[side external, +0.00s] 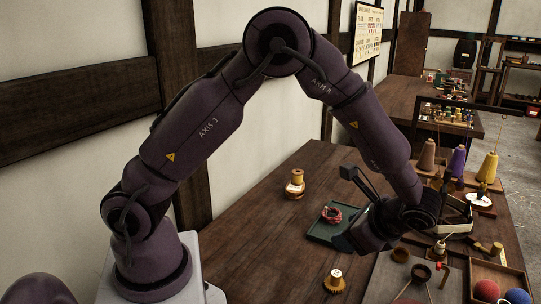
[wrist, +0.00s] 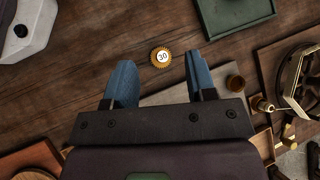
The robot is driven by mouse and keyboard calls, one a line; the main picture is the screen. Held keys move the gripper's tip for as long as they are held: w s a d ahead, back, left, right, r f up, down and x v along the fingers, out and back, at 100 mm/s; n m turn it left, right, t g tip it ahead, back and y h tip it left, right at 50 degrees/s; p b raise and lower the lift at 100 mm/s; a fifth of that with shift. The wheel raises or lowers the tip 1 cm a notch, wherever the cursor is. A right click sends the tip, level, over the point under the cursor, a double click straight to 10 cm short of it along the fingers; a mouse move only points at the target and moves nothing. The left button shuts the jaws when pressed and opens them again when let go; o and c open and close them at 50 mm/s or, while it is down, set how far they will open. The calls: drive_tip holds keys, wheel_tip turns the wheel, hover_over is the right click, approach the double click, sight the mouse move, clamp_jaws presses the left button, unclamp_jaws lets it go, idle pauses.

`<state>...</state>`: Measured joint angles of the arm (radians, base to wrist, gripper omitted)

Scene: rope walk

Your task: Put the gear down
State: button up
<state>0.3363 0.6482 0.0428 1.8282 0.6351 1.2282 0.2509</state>
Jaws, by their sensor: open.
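A gold toothed gear (wrist: 161,56) with a white face marked 30 lies on the wooden table in the wrist view. It appears just beyond the fingertips, in line with the space between them. In the side view, what looks like the same gear (side external: 335,281) rests on the bare table near the front. My gripper (wrist: 158,72) is open, with its two blue fingers spread wide and nothing between them. In the side view my own wrist hides the fingers, so their height above the table is hard to tell.
A green tray (side external: 319,233) holds a red coil; its rim shows in the wrist view (wrist: 238,32). A wooden spool (side external: 295,184) stands farther back. A grey mat (side external: 385,274), thread cones and red and blue balls crowd the right. Bare table lies around the gear.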

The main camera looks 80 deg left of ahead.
drive_tip(key=s+r+n+t+h, duration=0.8)
drive_tip(key=s+r+n, duration=0.2)
drive_tip(key=s+r, duration=0.6)
drive_tip(key=shift+a+r+n, duration=0.4)
drive_tip(key=shift+r, duration=0.55)
